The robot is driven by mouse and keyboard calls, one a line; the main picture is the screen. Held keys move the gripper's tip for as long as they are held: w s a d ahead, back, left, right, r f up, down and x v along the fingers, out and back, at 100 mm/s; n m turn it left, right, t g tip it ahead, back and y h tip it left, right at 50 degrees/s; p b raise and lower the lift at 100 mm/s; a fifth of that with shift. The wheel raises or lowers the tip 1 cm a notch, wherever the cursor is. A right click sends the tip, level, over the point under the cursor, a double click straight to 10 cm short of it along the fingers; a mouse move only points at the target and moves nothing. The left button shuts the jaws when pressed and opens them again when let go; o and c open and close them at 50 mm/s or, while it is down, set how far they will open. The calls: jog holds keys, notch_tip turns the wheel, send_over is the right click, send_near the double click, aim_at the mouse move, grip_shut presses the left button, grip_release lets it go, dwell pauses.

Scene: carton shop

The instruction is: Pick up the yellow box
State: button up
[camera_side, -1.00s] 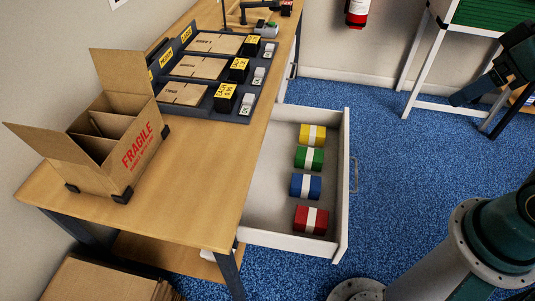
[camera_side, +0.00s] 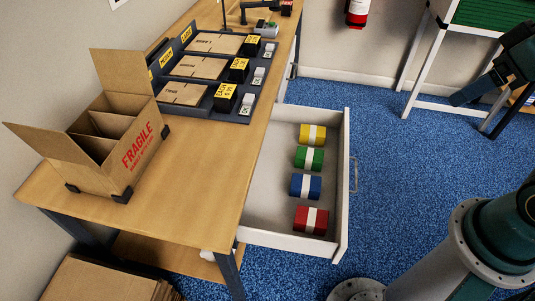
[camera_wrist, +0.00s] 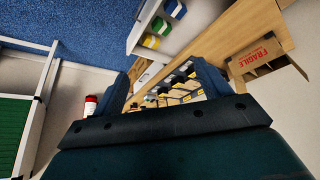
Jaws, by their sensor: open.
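The yellow box (camera_side: 312,134) has a white band and lies in the open drawer (camera_side: 346,185), at the far end of a row. Behind it in the row come a green box (camera_side: 309,157), a blue box (camera_side: 306,185) and a red box (camera_side: 311,219), nearest the camera. In the wrist view the yellow box (camera_wrist: 151,42) shows small, beyond the fingers. My gripper (camera_wrist: 164,82) is open and nothing is between its fingers. In the side view my gripper (camera_side: 472,110) is at the right edge, well apart from the drawer.
The drawer sticks out from a wooden bench (camera_side: 190,170). On the bench stand an open divided carton (camera_side: 100,150) marked FRAGILE and a dark rack (camera_side: 205,88) with flat cartons. A white-framed stand (camera_side: 425,60) is at the upper right. Blue carpet (camera_side: 385,140) lies clear beyond the drawer.

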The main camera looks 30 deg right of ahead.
jog(key=o, duration=0.5)
jog(key=w+d+f+m+g, duration=0.2)
jog(key=w, duration=1.2)
jog(key=w+d+f+m+g, duration=0.1)
jog(key=w+f+m, duration=0.2)
jog(key=w, duration=1)
jog(key=w+d+f+m+g, duration=0.1)
jog(key=w+f, duration=0.3)
jog(key=f, duration=0.6)
jog(key=w+d+f+m, duration=0.1)
jog(key=w+f, duration=0.4)
jog(key=f, duration=0.5)
jog(key=w+d+f+m+g, duration=0.1)
jog(key=w+d+f, duration=0.2)
jog(key=f, duration=0.7)
jog(key=shift+w+f+m+g, duration=0.15)
jog(key=shift+w+m, duration=0.05)
jog(key=shift+w, duration=0.35)
jog(key=shift+w+f+m+g, duration=0.15)
jog(key=shift+w+m, duration=0.05)
jog(key=shift+w, duration=0.35)
